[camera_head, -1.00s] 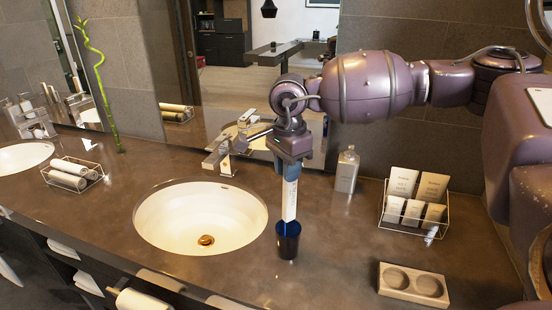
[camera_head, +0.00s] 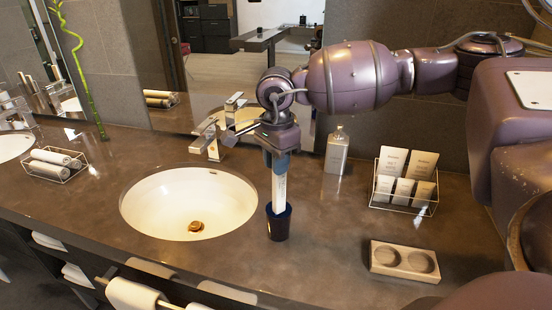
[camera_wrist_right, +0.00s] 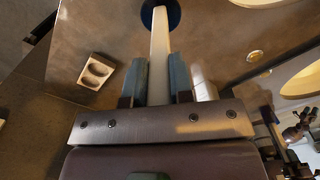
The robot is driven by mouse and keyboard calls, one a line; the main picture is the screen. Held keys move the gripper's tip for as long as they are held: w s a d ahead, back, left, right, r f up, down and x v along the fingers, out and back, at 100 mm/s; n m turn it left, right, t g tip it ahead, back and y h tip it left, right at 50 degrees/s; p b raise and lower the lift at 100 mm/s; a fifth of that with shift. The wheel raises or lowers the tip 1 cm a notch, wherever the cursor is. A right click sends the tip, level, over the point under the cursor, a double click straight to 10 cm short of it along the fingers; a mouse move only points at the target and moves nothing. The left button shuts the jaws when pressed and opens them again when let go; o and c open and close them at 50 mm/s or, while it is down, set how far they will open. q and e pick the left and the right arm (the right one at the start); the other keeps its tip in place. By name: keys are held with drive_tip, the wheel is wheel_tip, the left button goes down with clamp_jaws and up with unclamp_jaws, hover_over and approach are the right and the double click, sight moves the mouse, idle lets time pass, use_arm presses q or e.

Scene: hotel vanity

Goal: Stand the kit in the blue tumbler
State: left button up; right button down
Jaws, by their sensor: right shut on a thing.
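The kit is a slim white strip (camera_head: 279,189), held upright. Its lower end is inside the mouth of the dark blue tumbler (camera_head: 279,226), which stands on the counter to the right of the basin. The kit's foot is hidden by the tumbler wall, so I cannot tell whether it touches the bottom. My right gripper (camera_head: 280,163) is shut on the upper part of the kit, above the rim. In the right wrist view, the kit (camera_wrist_right: 160,45) runs from between the fingers (camera_wrist_right: 161,82) to the tumbler (camera_wrist_right: 174,17). My left gripper is not in view.
The white basin (camera_head: 160,207) and its faucet (camera_head: 209,137) are left of the tumbler. A bottle (camera_head: 336,152), a wire rack of packets (camera_head: 403,208) and a two-hollow tray (camera_head: 404,262) are to the right. The counter close around the tumbler is clear.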

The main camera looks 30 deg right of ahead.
sight(276, 186)
drive_tip(key=shift+f+b, duration=1.15)
drive_tip(key=shift+f, duration=1.15)
drive_tip(key=shift+f+b, duration=0.35)
drive_tip(key=shift+f, duration=0.45)
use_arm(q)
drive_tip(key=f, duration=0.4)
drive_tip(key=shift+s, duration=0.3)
use_arm(e)
drive_tip(key=shift+f, duration=0.3)
